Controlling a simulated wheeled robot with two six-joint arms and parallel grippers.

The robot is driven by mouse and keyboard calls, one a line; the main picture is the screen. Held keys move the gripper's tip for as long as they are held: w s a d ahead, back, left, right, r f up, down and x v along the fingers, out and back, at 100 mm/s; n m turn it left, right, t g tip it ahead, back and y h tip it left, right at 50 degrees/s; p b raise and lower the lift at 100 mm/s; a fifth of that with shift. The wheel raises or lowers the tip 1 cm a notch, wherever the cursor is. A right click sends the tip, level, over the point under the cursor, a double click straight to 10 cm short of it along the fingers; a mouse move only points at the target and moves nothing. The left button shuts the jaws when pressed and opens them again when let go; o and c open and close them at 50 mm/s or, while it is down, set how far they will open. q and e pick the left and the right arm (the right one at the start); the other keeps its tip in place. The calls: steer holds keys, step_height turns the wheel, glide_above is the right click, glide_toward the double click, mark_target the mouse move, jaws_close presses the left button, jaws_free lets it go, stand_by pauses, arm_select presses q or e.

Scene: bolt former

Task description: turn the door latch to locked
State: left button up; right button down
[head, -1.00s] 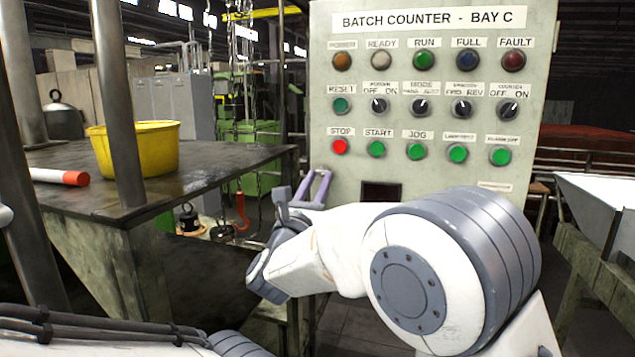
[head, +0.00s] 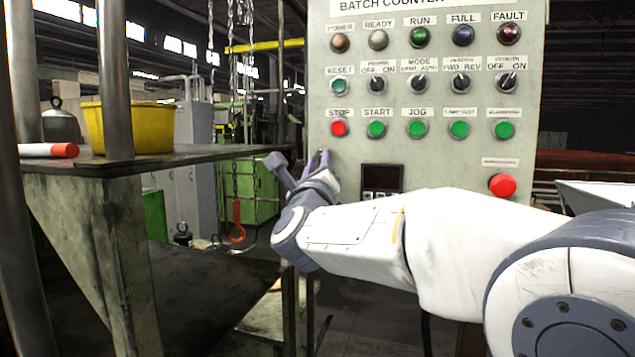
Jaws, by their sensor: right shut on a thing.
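My right arm reaches in from the lower right. Its gripper (head: 299,170) is at the lower left edge of the grey control panel (head: 322,80), below and left of the red STOP button (head: 339,128). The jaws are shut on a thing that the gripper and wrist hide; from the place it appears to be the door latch. I cannot make out the latch's shape or angle. My left gripper is out of view.
A dark-topped table (head: 200,154) with a yellow tub (head: 143,128) and a red-tipped white cylinder (head: 48,150) stands at left. Metal posts (head: 113,75) rise in front. A red button (head: 502,186) and dark display (head: 382,180) sit low on the panel. A white trough (head: 597,194) is at right.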

steer(key=n+g+y+p, duration=0.1)
steer(key=n+p, duration=0.1)
steer(key=n, duration=0.2)
steer(key=r+n+g+y+p, duration=0.1)
steer(key=n+p, duration=0.2)
steer(key=n, duration=0.1)
steer(key=n+g+y+p, duration=0.1)
steer(key=n+p, duration=0.1)
steer(key=n, duration=0.2)
steer(key=shift+s+d+r, duration=0.1)
steer(key=shift+d+r, duration=0.15)
steer(key=shift+d, duration=0.05)
steer(key=shift+f+n+g+y+p, duration=0.15)
steer(key=shift+n+g+y+p, duration=0.2)
steer(key=shift+n+p, duration=0.7)
steer(key=shift+m, duration=0.25)
steer(key=c, duration=0.6)
jaws_free()
